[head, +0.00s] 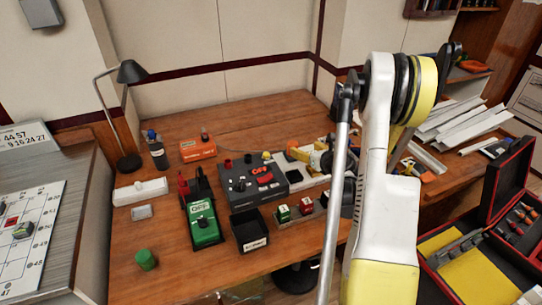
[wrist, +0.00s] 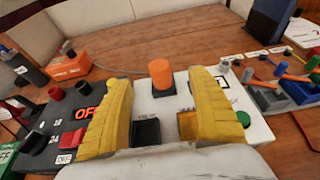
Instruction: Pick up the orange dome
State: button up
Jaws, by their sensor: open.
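The orange dome (wrist: 161,73) is an upright orange cap on a white panel (wrist: 175,102) in the wrist view. It stands ahead of my gripper (wrist: 160,82), whose two yellow fingers are spread on either side of it in the picture, with nothing between them touching it. In the head view a small orange spot (head: 293,144), which looks like the dome, shows just left of my gripper (head: 313,154). My gripper is low over the white panel, and its arm hides the panel's right part in the head view.
A dark switch box (head: 252,181) with red parts sits left of the panel. An orange box (head: 197,150), a green OFF unit (head: 203,222), a black bin (head: 249,230) and a desk lamp (head: 131,72) stand around. The wooden table (head: 180,265) has bare room at front left.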

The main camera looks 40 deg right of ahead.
aim_at(295, 145)
jog(key=x, duration=0.2)
jog(key=b+x, duration=0.1)
jog(key=x, duration=0.2)
jog(key=shift+w+d+f, duration=0.1)
jog(key=shift+w+f, duration=0.05)
jog(key=shift+f, duration=0.35)
jog(key=b+x, duration=0.2)
jog(key=x, duration=0.3)
jog(key=shift+w+a+f+b, duration=0.1)
jog(key=shift+w+a+b, duration=0.15)
jog(key=shift+b, duration=0.15)
jog(key=shift+s, duration=0.1)
jog(key=c, duration=1)
